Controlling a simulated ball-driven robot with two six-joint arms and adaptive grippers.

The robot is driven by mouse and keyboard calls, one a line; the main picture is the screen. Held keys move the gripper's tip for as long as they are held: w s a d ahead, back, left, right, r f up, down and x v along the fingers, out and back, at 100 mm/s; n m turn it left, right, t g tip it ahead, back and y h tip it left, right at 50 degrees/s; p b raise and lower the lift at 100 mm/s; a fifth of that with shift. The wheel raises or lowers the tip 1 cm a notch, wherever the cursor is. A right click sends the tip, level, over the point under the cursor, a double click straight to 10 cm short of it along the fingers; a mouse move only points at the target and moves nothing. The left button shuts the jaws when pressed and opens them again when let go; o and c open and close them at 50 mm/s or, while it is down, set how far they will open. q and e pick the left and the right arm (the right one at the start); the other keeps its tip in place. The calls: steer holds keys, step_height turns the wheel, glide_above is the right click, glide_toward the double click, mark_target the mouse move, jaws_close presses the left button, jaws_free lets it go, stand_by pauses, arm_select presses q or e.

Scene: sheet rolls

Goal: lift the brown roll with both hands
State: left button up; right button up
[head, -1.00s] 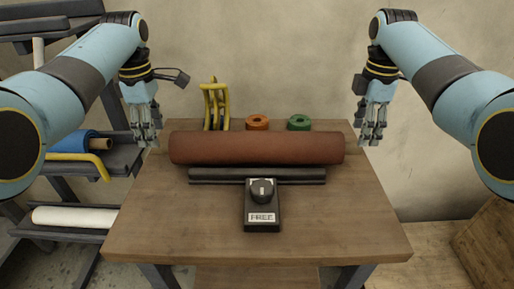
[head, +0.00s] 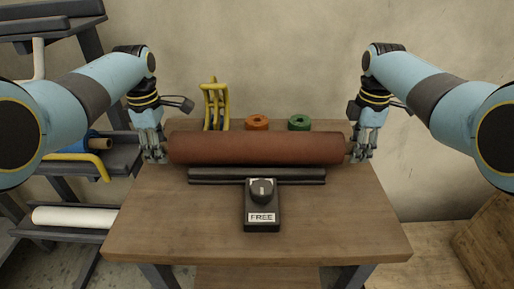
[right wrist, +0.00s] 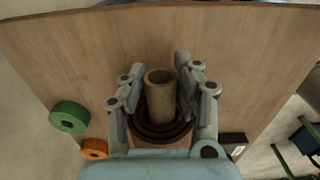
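The brown roll (head: 256,149) lies level across the table, behind a dark rail. My left gripper (head: 157,157) is at its left end with fingers pointing down; they look spread, and the roll's core there is hidden. My right gripper (head: 356,156) is at the right end. In the right wrist view, its two fingers (right wrist: 160,75) stand on either side of the tan core tube (right wrist: 161,100) that sticks out of the roll. A narrow gap shows beside the tube, so this gripper is open around it.
A black box with a knob, marked FREE (head: 262,205), stands in front of the dark rail (head: 215,175). Behind the roll are a yellow rack (head: 216,105), an orange ring (head: 257,122) and a green ring (head: 299,122).

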arm_select(q)
jaws_close()
arm_select(e)
jaws_close()
arm_select(q)
steer(key=shift+w, duration=0.1)
